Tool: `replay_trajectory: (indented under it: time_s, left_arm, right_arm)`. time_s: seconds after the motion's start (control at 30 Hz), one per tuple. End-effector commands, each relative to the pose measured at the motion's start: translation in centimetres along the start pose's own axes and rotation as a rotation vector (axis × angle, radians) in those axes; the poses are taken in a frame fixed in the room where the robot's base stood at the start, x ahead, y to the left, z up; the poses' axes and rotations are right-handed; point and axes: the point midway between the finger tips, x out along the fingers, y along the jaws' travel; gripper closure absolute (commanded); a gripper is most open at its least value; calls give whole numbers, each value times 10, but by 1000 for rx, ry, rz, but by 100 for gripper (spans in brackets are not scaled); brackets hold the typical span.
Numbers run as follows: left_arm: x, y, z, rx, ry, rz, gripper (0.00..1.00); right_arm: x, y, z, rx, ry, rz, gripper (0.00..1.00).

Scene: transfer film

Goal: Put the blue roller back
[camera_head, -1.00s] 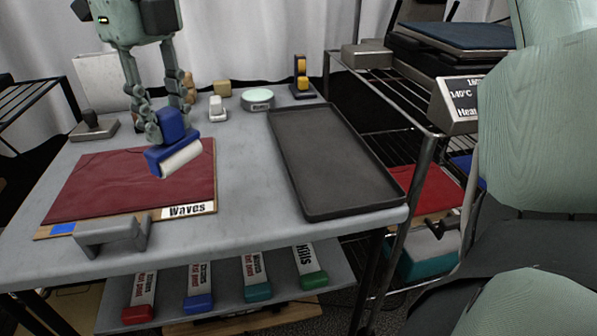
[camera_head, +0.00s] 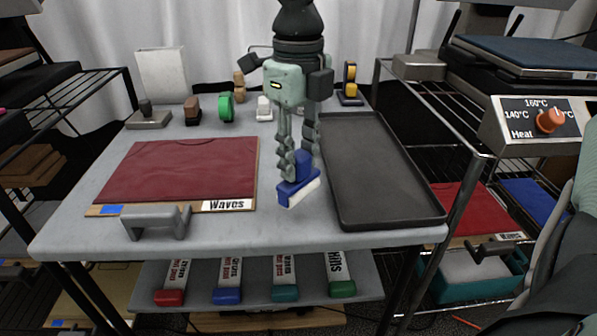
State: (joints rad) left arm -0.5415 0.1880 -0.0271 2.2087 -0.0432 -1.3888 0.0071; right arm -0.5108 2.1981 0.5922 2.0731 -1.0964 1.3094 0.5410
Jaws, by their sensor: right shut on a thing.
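The blue roller (camera_head: 298,189) has a blue handle and body with a pale roller along its lower edge. My right gripper (camera_head: 294,162) comes down from the top of the view and is shut on the blue handle. It holds the roller tilted, low over the grey table between the red board and the dark tray. I cannot tell whether the roller touches the table. My left gripper is not in view.
The red board (camera_head: 185,170), labelled "Waves", lies left with a grey handle (camera_head: 155,222) in front. The empty dark tray (camera_head: 375,170) lies right. Along the back stand a green roll (camera_head: 226,107), a white-topped stamp (camera_head: 264,108) and a yellow-black item (camera_head: 350,82).

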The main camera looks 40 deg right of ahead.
Motion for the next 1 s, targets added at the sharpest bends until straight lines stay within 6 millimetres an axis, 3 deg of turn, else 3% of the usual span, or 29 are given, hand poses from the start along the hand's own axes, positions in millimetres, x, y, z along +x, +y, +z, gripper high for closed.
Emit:
replay_trajectory:
  time_s: [0.23, 0.6, 0.9, 0.93, 1.0]
  left_arm:
    - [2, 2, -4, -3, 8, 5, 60]
    - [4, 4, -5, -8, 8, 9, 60]
    - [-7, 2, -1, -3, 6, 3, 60]
    - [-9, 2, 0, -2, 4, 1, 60]
    - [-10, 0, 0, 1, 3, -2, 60]
  right_arm:
    - [33, 0, -1, 1, 4, 2, 97]
    - [36, 0, 0, 1, 1, 0, 97]
    - [38, 0, 0, 2, 0, 0, 97]
    - [38, 0, 0, 2, 1, 0, 67]
    - [38, 0, 0, 2, 1, 0, 59]
